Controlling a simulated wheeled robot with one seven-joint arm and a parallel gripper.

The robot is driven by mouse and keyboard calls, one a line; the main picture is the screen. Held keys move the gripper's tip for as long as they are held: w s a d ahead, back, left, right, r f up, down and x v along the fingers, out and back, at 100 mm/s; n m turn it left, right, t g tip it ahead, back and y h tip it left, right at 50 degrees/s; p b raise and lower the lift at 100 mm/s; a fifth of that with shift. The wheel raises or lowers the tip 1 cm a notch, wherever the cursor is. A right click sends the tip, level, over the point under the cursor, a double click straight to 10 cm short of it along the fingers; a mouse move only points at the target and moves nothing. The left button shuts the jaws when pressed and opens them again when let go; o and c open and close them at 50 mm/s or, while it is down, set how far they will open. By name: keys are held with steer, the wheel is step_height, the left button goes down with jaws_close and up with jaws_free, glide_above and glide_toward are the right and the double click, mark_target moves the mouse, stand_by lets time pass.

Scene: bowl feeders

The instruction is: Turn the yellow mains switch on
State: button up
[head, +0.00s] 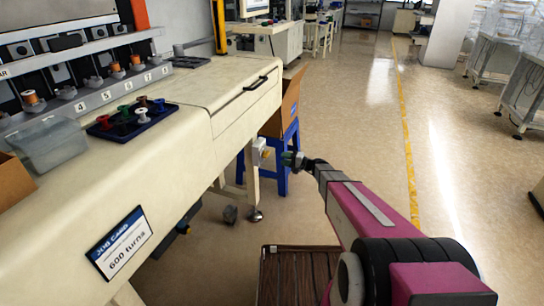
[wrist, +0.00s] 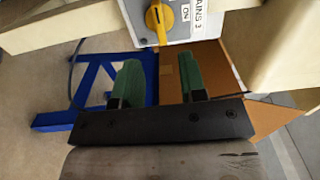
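The yellow mains switch (wrist: 159,18) is a rotary knob on a pale grey box (wrist: 182,30), at the top of the wrist view. Labels reading "MAINS 3" and "ON" lie to its right, turned sideways. In the head view the switch (head: 267,153) is small, on the box below the bench's end. My gripper (wrist: 158,77) has two green fingers, apart with nothing between them. The knob is beyond the fingertips, roughly in line with the gap, and not touched. In the head view my gripper (head: 291,158) is just right of the switch. The knob's exact setting is hard to tell.
A blue stool (head: 283,165) with an open cardboard box (head: 289,103) stands behind the switch. The cream bench (head: 165,150) fills the left, with a dark tray of spools (head: 128,128) and a clear bin (head: 50,147). The floor at right is open.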

mark_target(266, 155)
steer(key=x, duration=0.8)
steer(key=shift+a, duration=0.2)
steer(key=shift+c, duration=0.3)
jaws_close()
